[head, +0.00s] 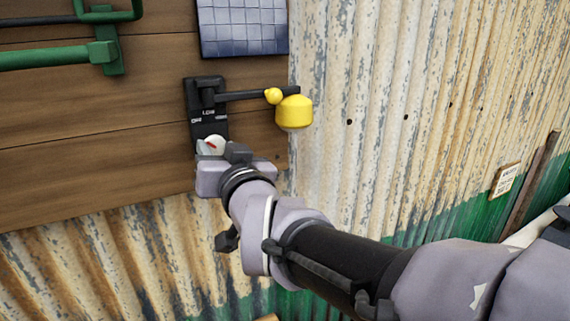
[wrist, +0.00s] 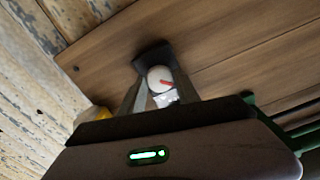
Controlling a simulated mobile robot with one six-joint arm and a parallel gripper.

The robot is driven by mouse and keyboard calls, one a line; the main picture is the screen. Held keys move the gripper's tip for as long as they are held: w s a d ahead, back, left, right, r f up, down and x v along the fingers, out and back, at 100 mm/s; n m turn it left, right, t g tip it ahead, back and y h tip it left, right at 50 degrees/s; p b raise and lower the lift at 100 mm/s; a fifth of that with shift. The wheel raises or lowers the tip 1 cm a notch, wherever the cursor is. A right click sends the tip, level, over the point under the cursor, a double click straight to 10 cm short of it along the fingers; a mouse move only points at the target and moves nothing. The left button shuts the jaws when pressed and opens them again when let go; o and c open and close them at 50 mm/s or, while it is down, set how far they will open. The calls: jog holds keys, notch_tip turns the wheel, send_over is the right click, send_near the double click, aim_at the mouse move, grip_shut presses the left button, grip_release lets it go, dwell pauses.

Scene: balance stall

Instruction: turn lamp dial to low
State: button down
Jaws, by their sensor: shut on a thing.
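The lamp dial (head: 214,143) is a round white knob with a red pointer line, at the lower end of a black wall plate (head: 207,128). The plate has small white labels above the knob; the top one seems to read LOW, the side ones are too small to read surely. My gripper (head: 209,152) is at the dial, its body hiding the plate's lower end. In the wrist view my gripper (wrist: 159,82) has one finger on each side of the white dial (wrist: 158,75), shut on it. The red line there slants right and slightly down from the knob's middle.
A yellow lamp (head: 294,112) hangs on a black arm from the plate's top. A blue tiled panel (head: 242,27) is above, and green bars (head: 45,57) stick out at upper left. Corrugated metal wall (head: 390,120) fills the right.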

jog(key=f+m+b, duration=0.1)
jog(key=b, duration=0.2)
jog(key=shift+m, duration=0.4)
jog(key=m+b, duration=0.2)
jog(key=b, duration=0.2)
jog(key=shift+r+m, duration=0.2)
jog(key=shift+m, duration=0.2)
jog(key=shift+r+m+b, duration=0.15)
jog(key=shift+m+b, duration=0.5)
jog(key=shift+m, duration=0.45)
jog(key=shift+r+m+b, duration=0.15)
jog(key=shift+m+b, duration=0.45)
jog(key=shift+m, duration=0.5)
jog(key=c, duration=0.9)
grip_release()
